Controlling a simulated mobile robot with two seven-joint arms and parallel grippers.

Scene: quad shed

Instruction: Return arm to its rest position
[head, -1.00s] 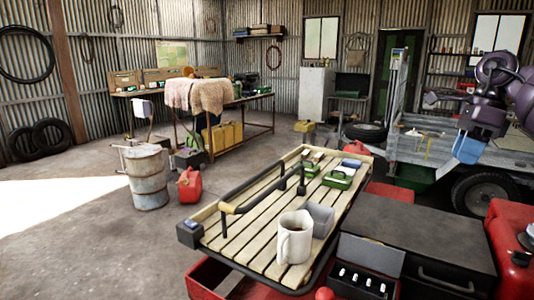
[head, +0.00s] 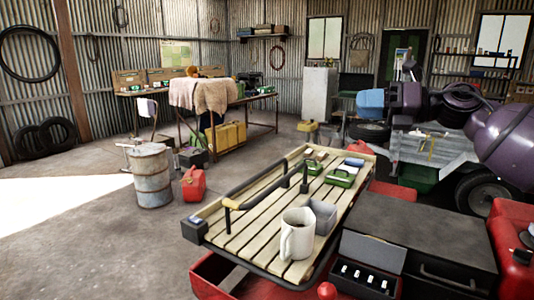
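My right arm (head: 445,105), dark purple, comes in from the right edge in the head view. It is raised over the trailer side. The gripper appears in front of the back wall and clear of the slatted rack (head: 262,207). My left gripper is not in view.
On the rack stand a white mug (head: 297,240), a grey box (head: 321,217) and green items (head: 341,177). A black case (head: 425,235) and an open box (head: 367,266) are at lower right. A trailer (head: 435,148) stands behind.

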